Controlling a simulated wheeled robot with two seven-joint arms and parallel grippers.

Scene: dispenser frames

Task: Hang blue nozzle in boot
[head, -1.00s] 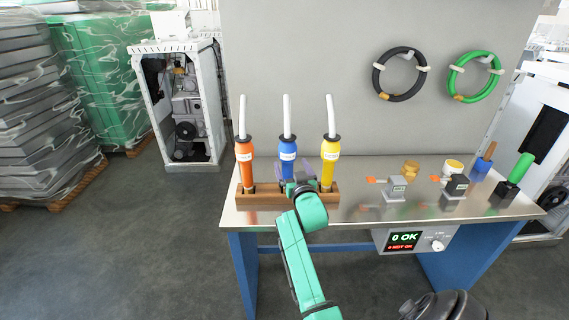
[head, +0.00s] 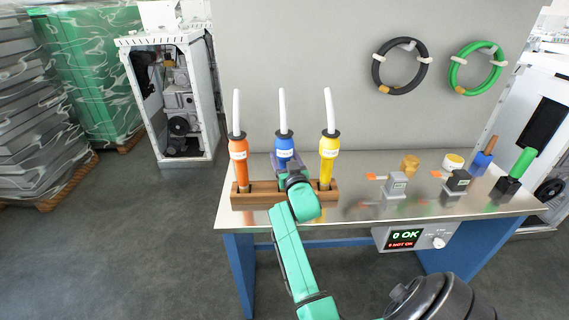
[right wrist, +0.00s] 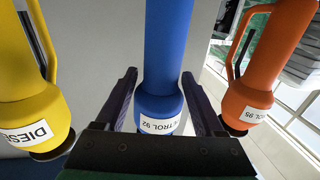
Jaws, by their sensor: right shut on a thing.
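The blue nozzle (head: 284,146) stands upright, spout up, in the middle of a wooden rack (head: 258,198) on the steel table. My right gripper (head: 287,163) reaches it from the front and is shut on its body, hiding its lower part. In the right wrist view the blue nozzle (right wrist: 160,100), labelled "PETROL 92", stands between the dark purple fingers. An orange nozzle (head: 238,150) stands to its left and a yellow nozzle (head: 328,150) to its right. I cannot make out a boot. My left gripper is not in view.
A grey panel rises behind. An open white cabinet (head: 160,45) stands on the left, with clear floor before it.

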